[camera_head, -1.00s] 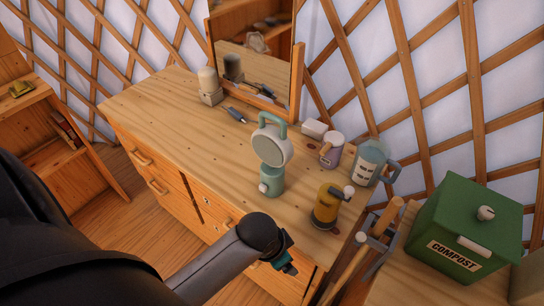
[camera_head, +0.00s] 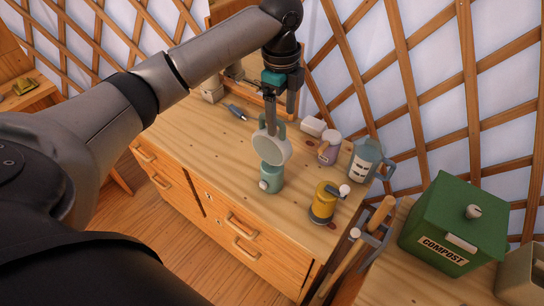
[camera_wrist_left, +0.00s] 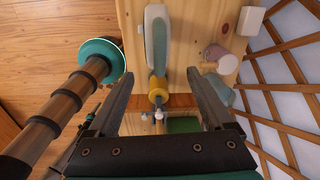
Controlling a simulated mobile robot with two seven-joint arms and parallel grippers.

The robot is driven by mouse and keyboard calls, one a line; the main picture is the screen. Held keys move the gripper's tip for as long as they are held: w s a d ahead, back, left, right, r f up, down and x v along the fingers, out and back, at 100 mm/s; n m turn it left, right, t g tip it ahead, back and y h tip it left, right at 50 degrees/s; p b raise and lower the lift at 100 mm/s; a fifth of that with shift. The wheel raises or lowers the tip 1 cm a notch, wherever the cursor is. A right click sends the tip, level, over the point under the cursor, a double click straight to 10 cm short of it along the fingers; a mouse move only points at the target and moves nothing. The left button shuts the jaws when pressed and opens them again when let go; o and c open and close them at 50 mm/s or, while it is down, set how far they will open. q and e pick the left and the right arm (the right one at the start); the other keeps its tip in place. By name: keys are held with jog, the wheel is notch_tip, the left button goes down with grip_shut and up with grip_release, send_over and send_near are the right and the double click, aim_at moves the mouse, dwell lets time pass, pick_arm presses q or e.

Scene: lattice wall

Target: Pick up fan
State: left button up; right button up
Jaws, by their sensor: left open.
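The fan (camera_head: 275,151), with a round pale head, a teal base and a teal handle on top, stands upright on the wooden dresser (camera_head: 195,141). My left gripper (camera_head: 281,118) points down just above the fan, with one finger overlapping its handle in the head view. In the left wrist view the fan (camera_wrist_left: 156,38) is seen from above, narrow and edge-on. It lies just beyond the open fingertips of my left gripper (camera_wrist_left: 158,75), roughly in line with the gap. I cannot tell whether a finger touches it. My right gripper is not in view.
A yellow canister (camera_head: 324,202), a blue-grey jug (camera_head: 365,161) and a pinkish jar (camera_head: 329,149) stand right of the fan. A green compost box (camera_head: 455,225) sits on the right-hand surface. The dresser's left front is clear. A lattice wall rises behind.

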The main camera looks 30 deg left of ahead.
aim_at(272, 139)
pick_arm(q)
jog(key=shift+m, duration=0.4)
jog(key=a+r, duration=0.2)
jog(key=r, duration=0.1)
jog(key=a+r, duration=0.1)
jog(key=r, duration=0.1)
jog(key=shift+r, duration=0.1)
notch_tip(272, 139, down, 9)
jog(key=shift+f, duration=0.1)
jog(key=shift+w+d+f, duration=0.1)
jog(key=shift+f, duration=1.35)
jog(key=shift+w+d+f, duration=0.1)
jog(key=shift+f, duration=1.3)
jog(key=shift+s, duration=0.1)
jog(key=shift+c, duration=0.3)
grip_shut()
